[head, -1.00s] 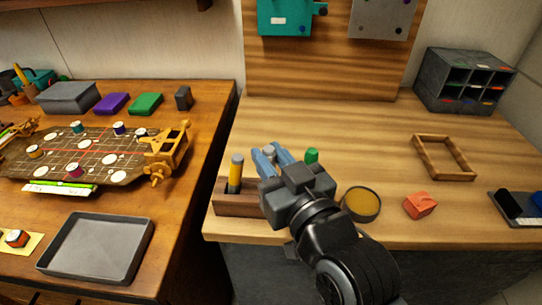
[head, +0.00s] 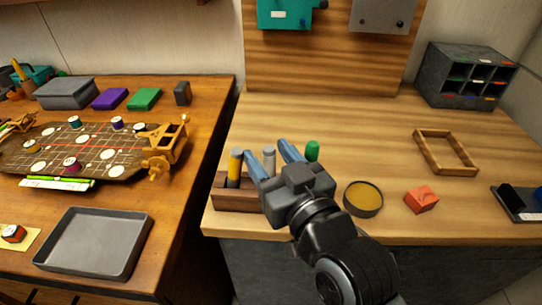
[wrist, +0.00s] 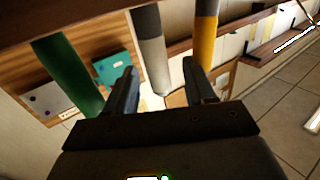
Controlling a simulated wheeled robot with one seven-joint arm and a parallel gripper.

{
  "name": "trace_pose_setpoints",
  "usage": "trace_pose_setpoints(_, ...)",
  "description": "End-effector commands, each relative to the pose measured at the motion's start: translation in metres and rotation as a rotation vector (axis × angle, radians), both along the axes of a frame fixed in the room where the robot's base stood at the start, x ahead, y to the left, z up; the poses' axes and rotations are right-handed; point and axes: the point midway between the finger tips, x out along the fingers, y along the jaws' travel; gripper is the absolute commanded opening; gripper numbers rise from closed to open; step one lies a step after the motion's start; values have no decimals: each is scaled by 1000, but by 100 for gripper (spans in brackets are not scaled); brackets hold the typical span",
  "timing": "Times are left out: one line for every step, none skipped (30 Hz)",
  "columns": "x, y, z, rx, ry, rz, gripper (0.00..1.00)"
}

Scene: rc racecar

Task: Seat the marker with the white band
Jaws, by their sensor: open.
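A wooden holder (head: 237,200) stands near the front left edge of the right bench. A yellow marker (head: 235,163) with a dark lower part stands upright in its left end. A grey marker (head: 269,158) stands right of it, and a green marker (head: 313,151) further right. My gripper (head: 267,157) is open, its blue fingers on either side of the grey marker. In the wrist view, the grey marker (wrist: 151,60) shows between the spread fingers, with dark and pale sections; I cannot clearly make out a white band. My gripper hides the holder's right part.
A round amber-filled dish (head: 363,198), an orange block (head: 421,200) and a wooden frame (head: 445,152) lie right of my gripper. A grey tray (head: 95,243) lies on the left bench, across a gap. The right bench's middle is clear.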

Motion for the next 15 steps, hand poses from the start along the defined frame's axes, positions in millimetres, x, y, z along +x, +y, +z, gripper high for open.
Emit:
trace_pose_setpoints(0, 0, 0, 0, 0, 0, 54)
trace_pose_setpoints(0, 0, 0, 0, 0, 0, 54)
trace_pose_setpoints(0, 0, 0, 0, 0, 0, 54)
trace_pose_setpoints(0, 0, 0, 0, 0, 0, 54)
trace_pose_setpoints(-1, -1, 0, 0, 0, 0, 54)
trace_pose_setpoints(-3, -1, -1, 0, 0, 0, 54)
trace_pose_setpoints(-5, -2, -1, 0, 0, 0, 54)
trace_pose_setpoints(-7, -4, -1, 0, 1, 0, 54)
trace_pose_setpoints(-11, -6, -2, 0, 1, 0, 54)
trace_pose_setpoints(-15, -8, -2, 0, 1, -1, 54)
trace_pose_setpoints(-19, -11, -3, 0, 2, -1, 54)
trace_pose_setpoints(-25, -14, -2, 0, 1, -1, 54)
trace_pose_setpoints(-30, -16, -3, 0, 2, -1, 54)
trace_pose_setpoints(-34, -18, -3, 0, 2, -1, 54)
trace_pose_setpoints(-40, -21, -3, 0, 2, 0, 54)
